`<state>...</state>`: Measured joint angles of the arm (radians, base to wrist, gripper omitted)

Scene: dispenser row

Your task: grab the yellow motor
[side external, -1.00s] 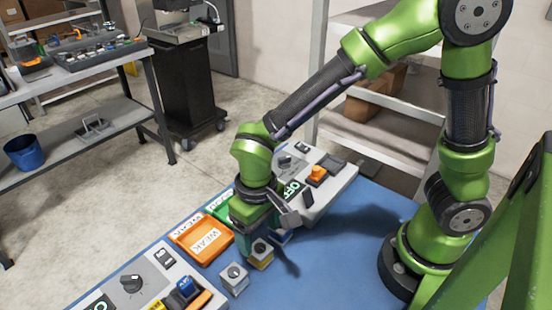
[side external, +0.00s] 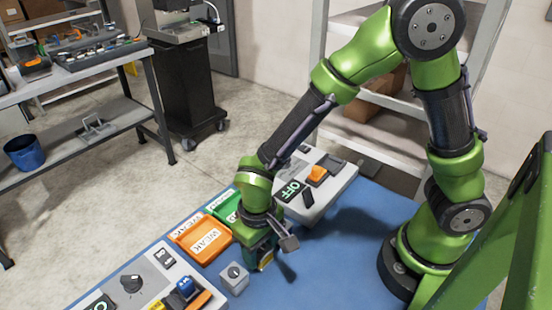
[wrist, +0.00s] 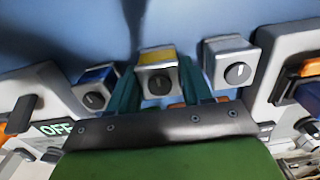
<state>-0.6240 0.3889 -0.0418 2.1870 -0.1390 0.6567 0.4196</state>
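The yellow motor (wrist: 157,58), a small grey block with a yellow top and a black round knob on its face, sits between the two teal fingers of my gripper (wrist: 158,82) in the wrist view. The fingers stand apart, one on each side of it, very close to its sides; a firm hold does not show. In the side view my gripper (side external: 259,255) is low over the blue table and hides most of the motor. A grey motor (side external: 233,279) stands just beside it; it also shows in the wrist view (wrist: 230,62). A blue motor (wrist: 96,87) is on the other side.
A grey control panel with an OFF sign (side external: 290,190) stands behind, another with a dial (side external: 131,283) in front. The blue table (side external: 335,260) is clear toward my base.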

